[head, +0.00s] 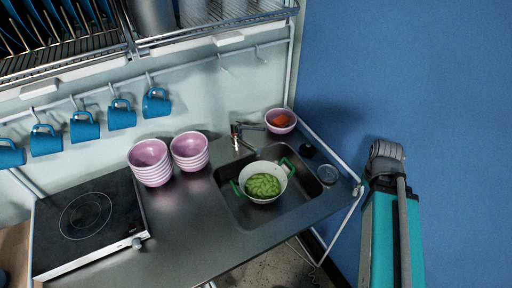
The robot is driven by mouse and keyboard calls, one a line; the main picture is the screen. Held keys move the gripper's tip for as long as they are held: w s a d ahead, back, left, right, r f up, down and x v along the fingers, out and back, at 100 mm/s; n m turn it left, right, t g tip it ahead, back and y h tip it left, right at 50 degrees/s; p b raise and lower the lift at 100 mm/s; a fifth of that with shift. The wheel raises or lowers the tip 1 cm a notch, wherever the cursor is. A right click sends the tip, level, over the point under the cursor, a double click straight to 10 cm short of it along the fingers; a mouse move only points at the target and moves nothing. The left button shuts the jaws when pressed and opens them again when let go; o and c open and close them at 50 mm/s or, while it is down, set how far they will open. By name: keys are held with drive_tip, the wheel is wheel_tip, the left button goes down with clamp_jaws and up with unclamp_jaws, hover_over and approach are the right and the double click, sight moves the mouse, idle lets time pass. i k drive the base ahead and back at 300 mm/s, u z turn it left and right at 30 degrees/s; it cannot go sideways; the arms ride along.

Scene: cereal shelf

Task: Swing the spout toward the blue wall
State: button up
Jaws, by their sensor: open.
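A small metal tap (236,136) stands at the back edge of the sink (231,205), below the hanging rail. A thin bar reaches right from its top toward the pink bowl, and a darker short arm slants down-right over the basin's back edge. I cannot tell for sure which is the spout. The blue wall (420,80) fills the right side. My teal arm rises at the lower right in front of this wall, well right of the tap. My gripper cannot be made out.
A white pot with green handles (263,196), holding green food, sits in the sink. A pink bowl with orange food (280,121) is right of the tap; stacked pink bowls (189,151) are left. Blue mugs (85,127) hang above.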

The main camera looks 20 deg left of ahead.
sight(257, 151)
drive_tip(key=k, duration=0.9)
drive_tip(key=u, duration=0.45)
drive_tip(key=i, duration=1)
drive_tip(key=z, duration=0.05)
